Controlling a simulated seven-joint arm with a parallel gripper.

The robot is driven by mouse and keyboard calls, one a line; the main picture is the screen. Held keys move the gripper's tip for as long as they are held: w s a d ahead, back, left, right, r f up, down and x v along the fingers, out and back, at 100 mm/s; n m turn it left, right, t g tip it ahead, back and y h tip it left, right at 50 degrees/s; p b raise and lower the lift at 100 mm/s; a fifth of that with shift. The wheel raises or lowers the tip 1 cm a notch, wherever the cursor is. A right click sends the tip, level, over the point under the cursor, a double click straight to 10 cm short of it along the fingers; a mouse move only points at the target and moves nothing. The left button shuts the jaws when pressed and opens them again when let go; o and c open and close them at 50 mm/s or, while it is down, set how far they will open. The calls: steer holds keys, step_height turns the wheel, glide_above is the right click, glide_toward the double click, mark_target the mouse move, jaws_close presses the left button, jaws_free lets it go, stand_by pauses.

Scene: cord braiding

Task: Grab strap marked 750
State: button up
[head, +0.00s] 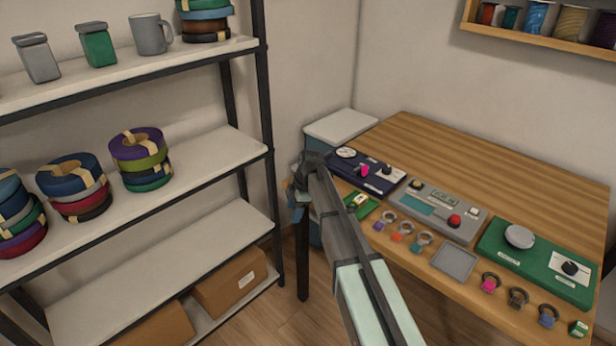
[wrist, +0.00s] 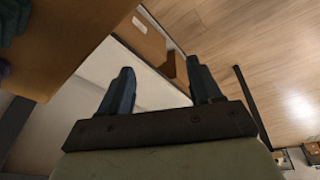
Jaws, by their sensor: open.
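Coiled straps with tan bands sit in stacks on the middle shelf: a left stack (head: 18,215), a centre stack (head: 78,186) and a right stack (head: 140,160). Another stack (head: 205,18) is on the top shelf, partly cut off. I cannot read any number on them, so I cannot tell which is marked 750. My gripper (wrist: 160,75) is open and empty in the wrist view, its two blue fingers apart. In the head view my gripper (head: 298,200) hangs between the shelf rack and the table, clear of all the straps.
The top shelf (head: 110,68) also holds two lidded canisters and a grey mug (head: 151,34). Cardboard boxes (head: 228,285) stand on the bottom shelf. The wooden table (head: 480,160) carries several control panels, rings and a grey tray (head: 455,261). A dark rack post stands left of my gripper.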

steer(key=w+d+r+n+h, duration=0.2)
steer(key=w+d+r+n, duration=0.1)
steer(key=w+r, duration=0.55)
steer(key=w+d+r+n+h, duration=0.1)
steer(key=w+d+r+n, duration=0.15)
steer(key=w+r, duration=0.65)
steer(key=f, duration=0.3)
steer(key=s+f, duration=0.1)
steer(key=f, duration=0.3)
steer(key=shift+s+a+f, duration=0.1)
steer(key=shift+s+f, duration=0.05)
steer(key=shift+s, duration=0.05)
steer(key=shift+a+f, duration=0.2)
steer(key=shift+f, duration=2.75)
steer(key=shift+c, duration=0.2)
steer(key=c, duration=1.1)
